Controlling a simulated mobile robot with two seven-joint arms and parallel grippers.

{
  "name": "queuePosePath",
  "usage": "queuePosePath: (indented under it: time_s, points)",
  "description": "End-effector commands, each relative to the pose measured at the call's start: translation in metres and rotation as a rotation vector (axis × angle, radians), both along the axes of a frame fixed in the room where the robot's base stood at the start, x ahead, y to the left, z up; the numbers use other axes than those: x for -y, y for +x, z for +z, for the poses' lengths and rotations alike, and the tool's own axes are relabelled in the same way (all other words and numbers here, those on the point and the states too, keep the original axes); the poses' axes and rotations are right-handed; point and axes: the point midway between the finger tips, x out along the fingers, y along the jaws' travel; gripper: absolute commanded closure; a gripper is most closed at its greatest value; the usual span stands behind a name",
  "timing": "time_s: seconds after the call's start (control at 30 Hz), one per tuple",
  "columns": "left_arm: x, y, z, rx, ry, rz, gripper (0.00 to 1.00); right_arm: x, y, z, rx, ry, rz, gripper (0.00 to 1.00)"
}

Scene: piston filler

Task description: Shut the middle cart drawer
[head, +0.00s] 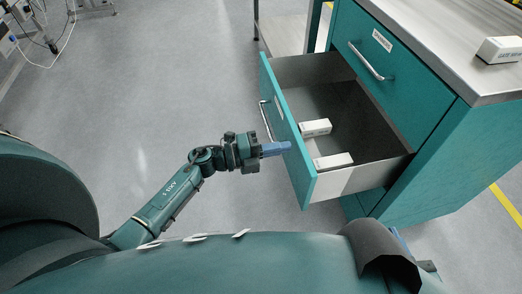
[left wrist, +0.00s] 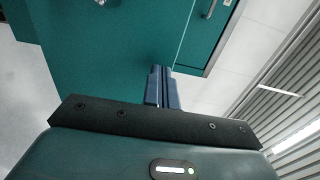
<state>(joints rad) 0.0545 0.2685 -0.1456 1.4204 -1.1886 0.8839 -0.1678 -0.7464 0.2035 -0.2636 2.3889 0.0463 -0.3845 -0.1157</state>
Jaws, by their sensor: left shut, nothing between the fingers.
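The teal cart (head: 440,185) stands at the right of the head view. Its middle drawer (head: 294,150) is pulled well out, and its teal front faces left. Two white boxes lie inside, one farther back (head: 315,127) and one nearer (head: 333,161). My left gripper (head: 287,147) is shut and empty, with its blue fingertips at the outer face of the drawer front, below the handle (head: 266,121). I cannot tell whether they touch it. In the left wrist view the shut fingers (left wrist: 162,72) point at a teal surface. My right gripper is not in view.
The drawer above (head: 378,75) is shut, with a bar handle. A white box (head: 499,50) sits on the cart's metal top (head: 440,30). The grey floor (head: 130,80) left of the cart is clear. Cables and equipment (head: 30,40) are at the far left.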

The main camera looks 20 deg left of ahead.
Motion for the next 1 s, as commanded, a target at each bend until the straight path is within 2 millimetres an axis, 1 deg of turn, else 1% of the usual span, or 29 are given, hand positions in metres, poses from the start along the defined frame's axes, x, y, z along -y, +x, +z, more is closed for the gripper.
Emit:
queuePosePath:
  time_s: [0.03,0.17,0.53,0.67,0.77,0.87,1.0]
  points:
    - [0.004,0.003,0.0,0.001,-0.001,0.0,1.0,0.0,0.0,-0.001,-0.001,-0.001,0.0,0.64]
    - [0.008,0.006,0.0,0.001,-0.001,0.0,1.0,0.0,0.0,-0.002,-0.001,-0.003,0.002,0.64]
    - [0.009,0.006,0.0,0.0,0.0,0.0,1.0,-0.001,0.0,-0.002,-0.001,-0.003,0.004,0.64]
    - [0.014,0.009,0.0,0.001,-0.001,-0.001,1.0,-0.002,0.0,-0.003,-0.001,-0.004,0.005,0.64]
    - [0.022,0.015,0.0,0.001,-0.001,-0.001,1.0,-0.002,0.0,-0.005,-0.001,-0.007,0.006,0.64]
    - [0.036,0.024,0.0,0.002,-0.001,-0.002,1.0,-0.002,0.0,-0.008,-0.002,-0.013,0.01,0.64]
    - [0.061,0.041,0.0,0.003,-0.002,-0.003,1.0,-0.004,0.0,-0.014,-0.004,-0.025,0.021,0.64]
